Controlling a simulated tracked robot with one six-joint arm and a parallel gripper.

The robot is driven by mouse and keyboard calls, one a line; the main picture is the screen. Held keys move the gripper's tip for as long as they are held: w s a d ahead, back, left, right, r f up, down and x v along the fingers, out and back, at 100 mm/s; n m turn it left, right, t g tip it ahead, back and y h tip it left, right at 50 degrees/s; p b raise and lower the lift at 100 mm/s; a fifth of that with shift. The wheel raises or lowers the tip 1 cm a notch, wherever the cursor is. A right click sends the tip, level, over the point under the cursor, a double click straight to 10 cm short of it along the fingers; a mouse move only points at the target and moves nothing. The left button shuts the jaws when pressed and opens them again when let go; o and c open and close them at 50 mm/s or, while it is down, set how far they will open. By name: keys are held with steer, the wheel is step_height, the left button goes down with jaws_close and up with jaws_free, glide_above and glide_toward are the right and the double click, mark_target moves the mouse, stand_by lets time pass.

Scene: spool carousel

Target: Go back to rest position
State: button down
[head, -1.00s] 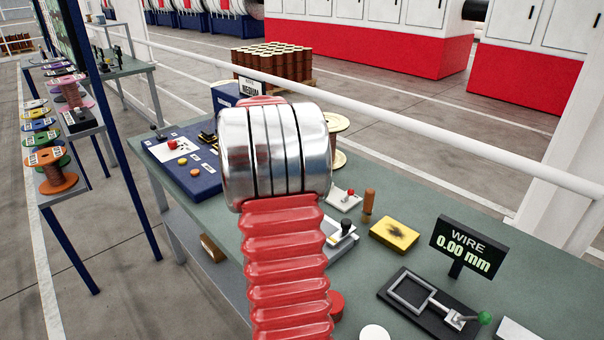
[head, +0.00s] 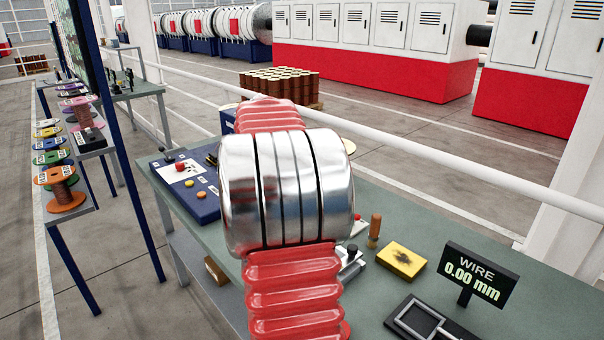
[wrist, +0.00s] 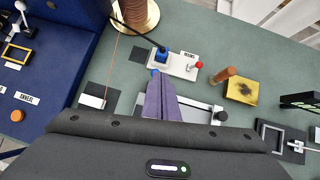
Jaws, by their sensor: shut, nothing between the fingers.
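My gripper (wrist: 162,98) shows in the wrist view with its two purple-grey fingers together and nothing between them. It points over the green bench (wrist: 75,120), above a grey fixture with a black knob (wrist: 221,116). I cannot tell the height between the fingertips and the bench. In the head view the gripper is hidden behind my own red-sleeved arm and its silver joint.
A blue control panel (head: 200,195) stands on the bench's left. A yellow pad (head: 401,260), a wooden handle (head: 375,228) and a WIRE display reading 0.00 mm (head: 475,274) are on the right. A white rail (head: 470,175) runs behind. Spools (head: 64,190) line the left shelf.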

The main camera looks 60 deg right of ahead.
stand_by(0.5)
steer(key=a+f+m+t+y, duration=0.1)
steer(key=a+f+m+y, duration=0.15)
steer(key=a+m, duration=0.75)
steer(key=a+f+m+t+y, duration=0.15)
steer(key=a+f+m, duration=0.35)
steer(key=a, duration=1)
steer(key=s+a+r+t+y, duration=0.1)
steer(key=s+a+t+y, duration=0.1)
steer(key=a, duration=1.3)
steer(key=s+a+r+m+t+y, duration=0.1)
steer(key=s+a, duration=0.3)
steer(key=a, duration=1.2)
steer(key=shift+t+y, duration=0.4)
steer(key=shift+t, duration=0.15)
steer(key=shift+s, duration=0.1)
